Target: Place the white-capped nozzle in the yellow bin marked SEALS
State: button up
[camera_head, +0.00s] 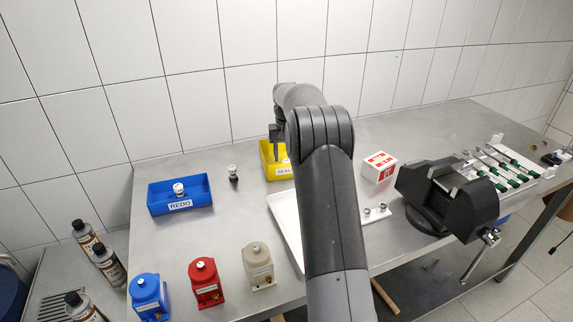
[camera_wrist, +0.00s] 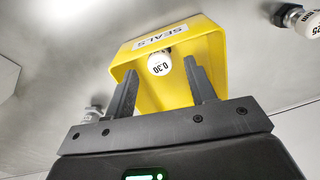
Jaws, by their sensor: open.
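The yellow SEALS bin (camera_head: 270,172) stands toward the back of the steel bench, partly hidden by my arm. It fills the middle of the wrist view (camera_wrist: 218,50), with its label upside down. A white-capped nozzle marked 0.30 (camera_wrist: 160,64) shows inside the bin's outline, near the labelled wall. Its lower part and what it rests on are not clear. My gripper (camera_wrist: 162,72) is open over the bin, its fingers on either side of the nozzle in the picture; I see no clear contact. In the head view my gripper (camera_head: 277,150) points down at the bin.
Another white-capped nozzle (camera_head: 233,172) stands left of the yellow bin. The blue REDO bin (camera_head: 160,206) holds a white-capped nozzle (camera_head: 179,189). A white tray (camera_head: 285,222), a red-and-white box (camera_head: 379,167) and a dark vise (camera_head: 450,195) lie to the right. Pump units stand in front.

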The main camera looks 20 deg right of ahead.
aim_at(286, 161)
notch_tip(286, 161, up, 7)
jog(key=shift+f, duration=0.15)
jog(key=s+a+r+t, duration=0.1)
jog(key=s+a+r, duration=0.35)
jog(key=s, duration=0.25)
jog(key=s+a+r+n+t, duration=0.1)
jog(key=s+a+r, duration=0.2)
jog(key=s+r, duration=0.3)
jog(key=s+a+r+t, duration=0.1)
jog(key=s+a+r, duration=0.25)
jog(key=s, duration=0.45)
jog(key=s+a+f+t, duration=0.1)
jog(key=s+a+f, duration=0.1)
jog(key=s, duration=0.6)
jog(key=s+a+f+n, duration=0.1)
jog(key=s+a+f, duration=0.1)
jog(key=s, duration=0.5)
jog(key=s+a+f+t, duration=0.1)
jog(key=s+f, duration=0.3)
jog(key=s, duration=0.4)
jog(key=shift+s+a+n+t, duration=0.3)
jog(key=shift+a+n, duration=0.1)
jog(key=shift+a, duration=0.1)
jog(key=shift+r, duration=0.1)
